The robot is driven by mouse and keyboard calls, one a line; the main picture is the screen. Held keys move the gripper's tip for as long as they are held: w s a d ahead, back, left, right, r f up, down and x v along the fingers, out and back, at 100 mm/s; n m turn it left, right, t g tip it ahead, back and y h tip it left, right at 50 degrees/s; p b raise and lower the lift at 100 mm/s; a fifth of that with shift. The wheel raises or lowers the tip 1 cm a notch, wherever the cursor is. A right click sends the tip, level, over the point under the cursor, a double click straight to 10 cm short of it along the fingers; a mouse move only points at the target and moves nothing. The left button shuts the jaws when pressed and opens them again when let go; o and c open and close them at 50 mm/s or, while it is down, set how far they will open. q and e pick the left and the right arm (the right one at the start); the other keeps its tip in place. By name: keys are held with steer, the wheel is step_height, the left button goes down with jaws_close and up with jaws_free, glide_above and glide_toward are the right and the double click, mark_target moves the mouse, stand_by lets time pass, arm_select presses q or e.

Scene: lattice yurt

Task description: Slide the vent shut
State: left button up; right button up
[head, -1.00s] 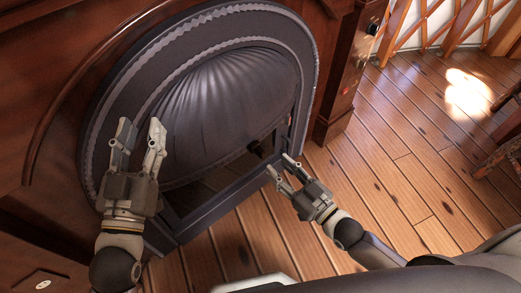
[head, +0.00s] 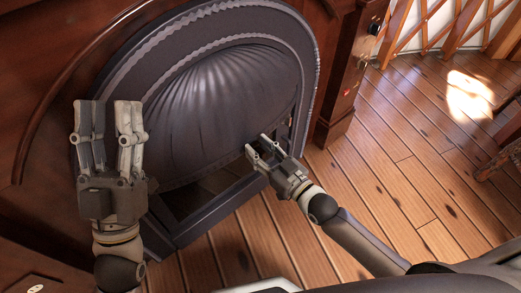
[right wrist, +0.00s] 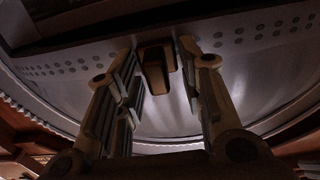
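The vent is set in the arched dark metal fireplace front (head: 305,62), below a fluted shell-shaped panel (head: 215,95). A dark opening (head: 200,192) shows along its lower edge. In the right wrist view a small brown tab (right wrist: 155,68) sticks out by a band with rows of round holes (right wrist: 250,38). My right gripper (head: 257,148) is at the lower right of the panel, fingers apart on either side of the tab; whether they touch it I cannot tell. My left gripper (head: 109,103) points up, empty, its fingers slightly apart, in front of the arch's left side.
Dark wood surround (head: 40,90) frames the fireplace, with a wooden post (head: 350,75) at its right. The plank floor (head: 400,150) is clear at the right, apart from a piece of dark wooden furniture (head: 505,150) at the right edge.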

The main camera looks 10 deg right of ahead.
mark_target(231, 155)
steer(key=shift+c, duration=0.4)
jaws_close()
arm_select(q)
steer(key=shift+w, duration=0.15)
arm_select(e)
steer(key=shift+s+a+p, duration=0.35)
steer(key=shift+a+p, duration=0.15)
steer(key=shift+a, duration=0.1)
steer(key=shift+s+a+p, duration=0.3)
steer(key=shift+a+p, duration=0.15)
steer(key=shift+a, duration=0.15)
steer(key=a+p, duration=0.1)
steer(key=s+a, duration=0.1)
steer(key=a, duration=0.1)
steer(key=shift+s+p, duration=0.3)
steer(key=shift+p, duration=0.05)
arm_select(q)
steer(key=w+f+g+y, duration=0.3)
steer(key=f+g, duration=0.6)
steer(key=f, duration=0.5)
steer(key=shift+w+a+f+y, duration=0.3)
steer(key=shift+w, duration=0.6)
arm_select(e)
steer(key=shift+s+a, duration=0.1)
steer(key=shift+a, duration=0.05)
steer(key=shift+f, duration=0.1)
steer(key=shift+o, duration=0.4)
jaws_free()
steer(key=shift+a, duration=0.1)
